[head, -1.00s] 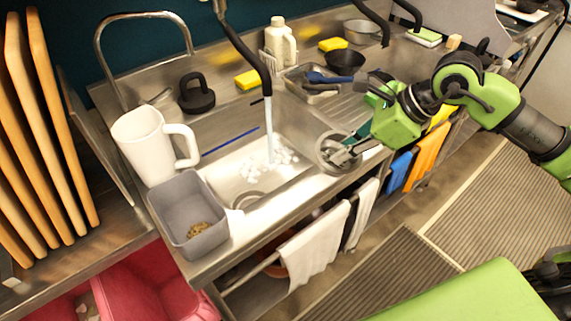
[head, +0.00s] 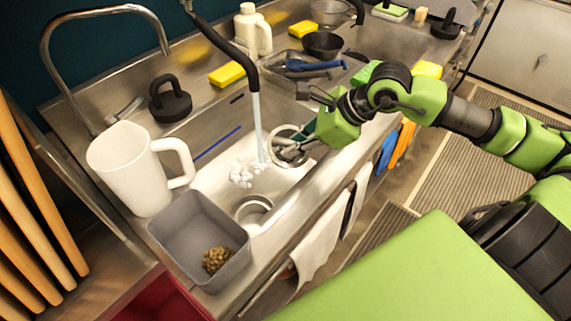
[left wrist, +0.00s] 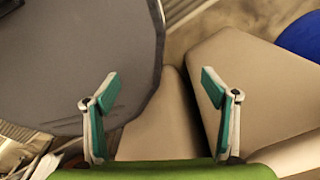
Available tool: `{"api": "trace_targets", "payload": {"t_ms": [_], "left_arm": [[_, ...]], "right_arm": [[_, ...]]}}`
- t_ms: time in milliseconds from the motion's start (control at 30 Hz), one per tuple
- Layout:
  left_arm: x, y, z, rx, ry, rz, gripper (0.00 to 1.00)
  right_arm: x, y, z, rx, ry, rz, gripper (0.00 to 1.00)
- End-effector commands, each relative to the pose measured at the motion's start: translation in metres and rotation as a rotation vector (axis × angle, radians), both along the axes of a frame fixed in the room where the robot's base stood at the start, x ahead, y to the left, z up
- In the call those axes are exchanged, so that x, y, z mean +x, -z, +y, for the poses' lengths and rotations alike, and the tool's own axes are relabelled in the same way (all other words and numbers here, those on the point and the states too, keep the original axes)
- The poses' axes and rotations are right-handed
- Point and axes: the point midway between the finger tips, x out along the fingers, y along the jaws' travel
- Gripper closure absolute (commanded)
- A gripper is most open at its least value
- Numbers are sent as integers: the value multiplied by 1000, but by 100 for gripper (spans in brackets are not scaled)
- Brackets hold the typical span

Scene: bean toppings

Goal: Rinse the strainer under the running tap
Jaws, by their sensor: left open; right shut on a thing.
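The strainer (head: 273,142), a round metal rim seen nearly edge to edge, is over the right part of the sink basin (head: 213,180) in the head view. My right gripper (head: 303,147) is shut on it from the right; the fingers partly hide it. The black tap (head: 251,76) hangs over the basin, and its water stream (head: 258,120) falls just left of the strainer's rim. I cannot tell whether they touch. White foam (head: 240,177) lies where the water lands. My left gripper (left wrist: 160,88) is open and empty in the left wrist view.
A white pitcher (head: 128,165) and a grey bin (head: 178,232) holding a brown heap (head: 216,260) stand left of the basin. A tray with a blue-handled tool (head: 312,66) and a dark pan (head: 322,43) lie behind my right gripper.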

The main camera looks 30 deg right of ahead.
Motion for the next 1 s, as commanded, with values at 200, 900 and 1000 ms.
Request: {"api": "trace_targets", "payload": {"t_ms": [200,900,1000], "left_arm": [[-2,16,-3,-3,-2,4,22],[0,15,-3,-3,-1,1,22],[1,15,-3,-3,-1,0,22]], "right_arm": [[-2,47,0,1,0,-14,100],[49,74,-1,3,0,-25,100],[60,78,-3,2,2,-27,100]]}}
